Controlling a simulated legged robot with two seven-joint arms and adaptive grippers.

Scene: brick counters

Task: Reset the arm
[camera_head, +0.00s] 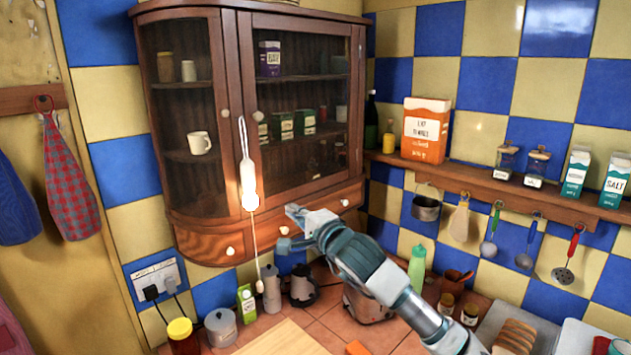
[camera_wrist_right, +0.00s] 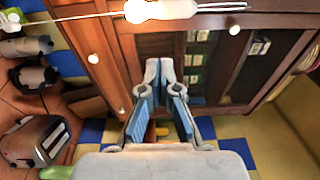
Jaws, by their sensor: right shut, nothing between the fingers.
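My right gripper (camera_head: 293,226) reaches in from the lower right on a grey and teal arm. It is in front of the lower edge of the wooden wall cabinet (camera_head: 211,247), near its small drawers. In the right wrist view the fingers of my right gripper (camera_wrist_right: 163,66) come together at the tips, with nothing held between them. The cabinet doors (camera_wrist_right: 232,65) are behind the fingertips there. My left gripper is in neither view.
A lit hanging bulb (camera_head: 249,190) with a pull cord is just left of my right gripper. A toaster (camera_head: 368,303), a kettle (camera_head: 303,287) and jars stand on the tiled counter below. A shelf (camera_head: 478,181) with hanging utensils is at right.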

